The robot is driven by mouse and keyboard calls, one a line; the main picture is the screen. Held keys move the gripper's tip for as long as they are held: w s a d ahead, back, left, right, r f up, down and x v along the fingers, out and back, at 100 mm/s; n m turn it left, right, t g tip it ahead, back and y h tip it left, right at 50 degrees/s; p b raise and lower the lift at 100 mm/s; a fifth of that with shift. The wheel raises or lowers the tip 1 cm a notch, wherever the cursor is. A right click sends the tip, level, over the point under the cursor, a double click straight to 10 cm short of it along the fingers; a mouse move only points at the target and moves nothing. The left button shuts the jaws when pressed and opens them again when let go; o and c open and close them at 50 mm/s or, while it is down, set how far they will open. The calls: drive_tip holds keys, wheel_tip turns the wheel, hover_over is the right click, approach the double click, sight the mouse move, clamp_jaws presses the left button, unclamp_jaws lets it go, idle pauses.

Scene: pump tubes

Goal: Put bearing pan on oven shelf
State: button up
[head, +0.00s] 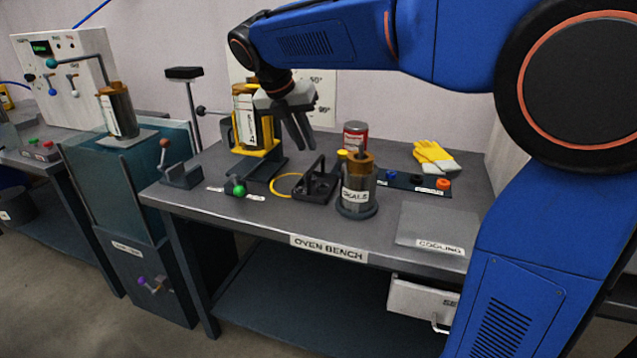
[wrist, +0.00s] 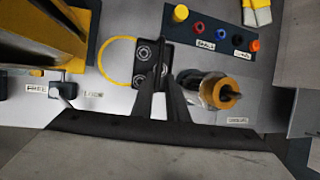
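A dark tray-like pan (head: 316,182) with an upright handle and round pieces in it sits on the oven bench (head: 336,222); I take it for the bearing pan. It also shows in the wrist view (wrist: 146,66), just beyond my fingers. My gripper (head: 303,140) hangs above and slightly left of the pan, fingers pointing down, apart from it in the head view. In the wrist view a narrow gap shows between the fingers (wrist: 163,88), with nothing clearly held. They hide part of the pan. I cannot make out an oven shelf.
A yellow-framed press with a cylinder (head: 252,130) stands left of the pan. A brass-topped cylinder labelled SCALE (head: 358,192) stands close right.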

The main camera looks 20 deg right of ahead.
sight(315, 164)
drive_tip(key=x, duration=0.8)
drive_tip(key=shift+f, duration=0.2)
drive_tip(key=shift+w+x, duration=0.15)
drive_tip(key=shift+x, duration=1.15)
drive_tip(key=shift+w+x, duration=0.15)
drive_tip(key=shift+x, duration=1.2)
drive_tip(key=shift+d+r, duration=0.1)
clamp_jaws()
wheel_tip(315, 164, up, 10)
